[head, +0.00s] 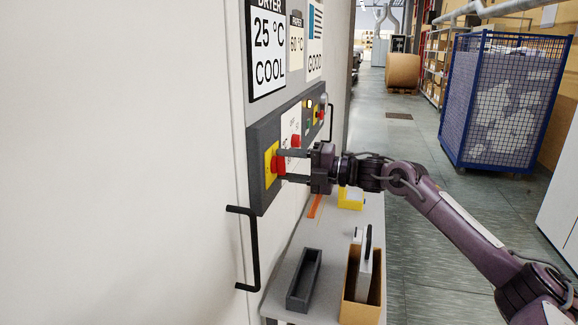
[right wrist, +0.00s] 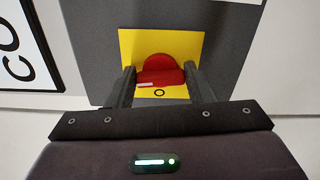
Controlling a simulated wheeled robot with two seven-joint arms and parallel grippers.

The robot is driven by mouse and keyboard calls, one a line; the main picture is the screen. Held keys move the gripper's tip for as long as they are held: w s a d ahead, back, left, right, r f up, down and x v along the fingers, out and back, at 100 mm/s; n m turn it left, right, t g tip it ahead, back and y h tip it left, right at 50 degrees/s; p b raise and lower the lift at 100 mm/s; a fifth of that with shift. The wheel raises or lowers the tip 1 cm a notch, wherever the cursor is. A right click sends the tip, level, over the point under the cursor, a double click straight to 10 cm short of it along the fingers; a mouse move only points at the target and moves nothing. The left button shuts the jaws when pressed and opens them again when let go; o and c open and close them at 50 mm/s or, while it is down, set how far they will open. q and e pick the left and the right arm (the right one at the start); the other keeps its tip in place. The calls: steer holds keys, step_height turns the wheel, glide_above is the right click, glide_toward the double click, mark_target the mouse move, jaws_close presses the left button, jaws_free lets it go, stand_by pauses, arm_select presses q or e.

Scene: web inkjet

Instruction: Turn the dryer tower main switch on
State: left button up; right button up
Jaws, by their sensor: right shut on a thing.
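The dryer tower main switch (head: 278,164) is a red rotary knob on a yellow plate (head: 268,176), at the near end of the dark grey control panel (head: 257,145). My right gripper (head: 284,166) reaches it from the right, with its fingers around the knob. In the right wrist view the red knob (right wrist: 160,72) sits between the two fingers (right wrist: 159,88), with the yellow plate (right wrist: 128,45) behind it. A white mark on the knob lies at its left, and an "O" shows on the plate below. My left gripper is not in view.
Another red knob (head: 295,141) and small buttons sit farther along the panel. A black handle (head: 253,248) sticks out below. A bench (head: 282,275) under the panel holds a dark tray (head: 305,281) and a cardboard box (head: 350,300). A blue mesh cage (head: 502,105) stands right.

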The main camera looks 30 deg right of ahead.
steer(key=shift+m, duration=0.6)
steer(key=o, duration=1)
steer(key=shift+d+f, duration=0.1)
steer(key=b+v, duration=0.5)
steer(key=v, duration=0.2)
steer(key=shift+s+d, duration=0.2)
steer(key=shift+s, duration=0.15)
